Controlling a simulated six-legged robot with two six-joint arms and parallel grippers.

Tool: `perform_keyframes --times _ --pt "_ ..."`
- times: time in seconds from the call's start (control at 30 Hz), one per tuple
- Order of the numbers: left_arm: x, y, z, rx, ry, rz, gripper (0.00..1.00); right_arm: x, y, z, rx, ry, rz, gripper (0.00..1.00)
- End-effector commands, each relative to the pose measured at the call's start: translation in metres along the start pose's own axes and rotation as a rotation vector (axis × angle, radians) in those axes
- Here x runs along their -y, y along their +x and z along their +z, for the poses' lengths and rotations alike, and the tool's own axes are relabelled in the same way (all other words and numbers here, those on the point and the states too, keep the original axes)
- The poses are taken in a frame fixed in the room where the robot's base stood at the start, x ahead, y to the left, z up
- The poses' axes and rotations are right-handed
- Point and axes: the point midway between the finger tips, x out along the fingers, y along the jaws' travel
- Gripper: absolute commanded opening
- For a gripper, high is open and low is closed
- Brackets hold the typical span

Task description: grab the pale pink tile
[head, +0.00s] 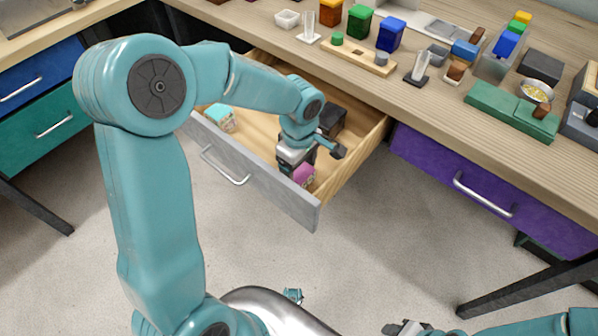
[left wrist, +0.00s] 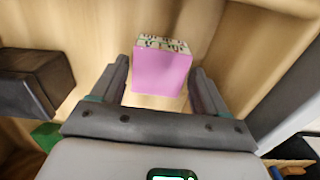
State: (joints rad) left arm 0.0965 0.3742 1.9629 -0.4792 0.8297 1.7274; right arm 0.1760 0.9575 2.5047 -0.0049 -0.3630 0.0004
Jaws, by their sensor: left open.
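The pale pink tile (head: 303,174) is a small block in the open wooden drawer (head: 348,170), near its front right corner. In the left wrist view the tile (left wrist: 161,70) shows a pink face and a pale patterned side. My left gripper (head: 313,158) is down in the drawer, open. In the left wrist view its two fingers stand on either side of the tile, with gaps visible; contact cannot be told. My right gripper (head: 405,328) shows only partly at the bottom edge, so its jaws are unclear.
A teal block (head: 220,117) lies at the drawer's left end. A dark box (head: 332,119) lies behind my left gripper; it also shows in the left wrist view (left wrist: 35,80). The bench top holds several coloured jars, blocks and stands. A purple drawer (head: 480,190) is shut.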

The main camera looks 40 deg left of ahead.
Motion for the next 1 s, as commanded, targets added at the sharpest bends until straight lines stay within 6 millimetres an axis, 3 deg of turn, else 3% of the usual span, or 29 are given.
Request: perform_keyframes --times 0.1,0.23,0.27,0.67,0.87,1.0 --pt "0.000 -0.001 0.000 0.000 0.000 0.000 0.71 0.000 0.000 0.000 0.000 0.000 0.000 0.43" --pt "0.000 -0.001 0.000 0.000 0.000 0.000 0.29 0.000 0.000 0.000 0.000 0.000 0.000 0.43" --pt "0.000 -0.001 0.000 0.000 0.000 0.000 0.26 0.000 0.000 0.000 0.000 0.000 0.000 0.43" --pt "-0.001 -0.012 0.000 -0.002 0.000 0.005 0.26 0.001 -0.003 0.000 0.000 0.000 0.000 0.43" --pt "-0.001 -0.048 0.000 -0.002 -0.001 0.006 0.26 0.004 -0.011 0.000 0.000 0.000 0.000 0.43" --pt "-0.001 -0.090 0.000 -0.002 -0.001 0.008 0.26 0.007 -0.019 0.000 0.000 0.000 0.000 0.43"
